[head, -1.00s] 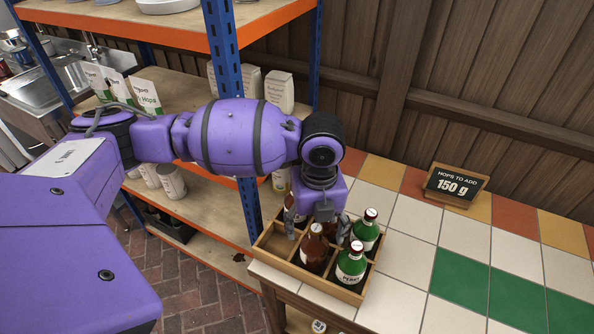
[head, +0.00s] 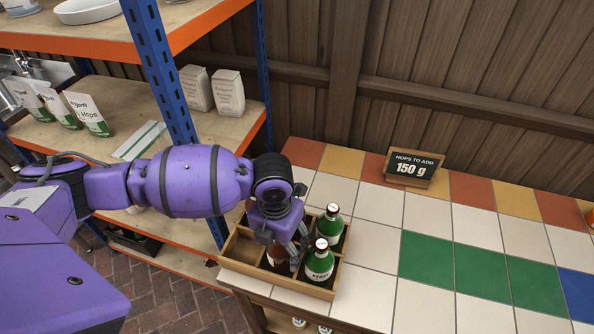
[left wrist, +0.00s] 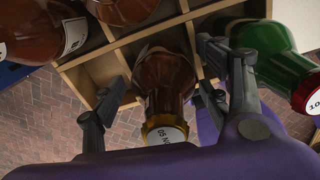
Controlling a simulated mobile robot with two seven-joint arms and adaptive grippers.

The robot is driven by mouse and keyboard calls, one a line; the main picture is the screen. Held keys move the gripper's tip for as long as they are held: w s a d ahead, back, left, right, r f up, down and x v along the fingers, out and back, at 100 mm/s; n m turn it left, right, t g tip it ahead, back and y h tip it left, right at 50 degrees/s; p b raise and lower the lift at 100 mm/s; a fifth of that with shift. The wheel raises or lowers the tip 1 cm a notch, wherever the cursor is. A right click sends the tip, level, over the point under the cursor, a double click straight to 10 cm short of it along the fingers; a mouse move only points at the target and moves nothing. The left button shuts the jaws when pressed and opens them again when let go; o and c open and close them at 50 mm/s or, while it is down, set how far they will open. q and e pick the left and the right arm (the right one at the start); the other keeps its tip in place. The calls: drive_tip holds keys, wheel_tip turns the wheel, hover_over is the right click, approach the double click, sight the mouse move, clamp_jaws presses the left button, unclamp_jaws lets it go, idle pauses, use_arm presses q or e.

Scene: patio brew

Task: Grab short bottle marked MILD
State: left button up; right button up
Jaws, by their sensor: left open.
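A wooden divided crate (head: 254,279) stands on the tiled counter. My left gripper (head: 284,250) is open over it, its fingers on either side of a brown bottle (head: 277,260). In the left wrist view the left gripper (left wrist: 158,72) straddles this brown bottle (left wrist: 165,75), which has a gold-rimmed cap with partly readable print. Two green bottles with red caps stand to the right, one in front (head: 319,262) and one behind (head: 331,224). More brown bottles (left wrist: 35,32) show in the left wrist view. I cannot read MILD on any bottle. My right gripper is out of view.
A sign reading 150 g (head: 415,168) stands at the back of the counter. A metal shelf with a blue post (head: 160,70) rises close behind my left arm and holds bags (head: 228,92). The tiled counter (head: 370,250) right of the crate is clear.

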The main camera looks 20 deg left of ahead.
use_arm(q)
drive_tip(key=shift+f, duration=0.75)
drive_tip(key=shift+r, duration=0.1)
drive_tip(key=c, duration=1.7)
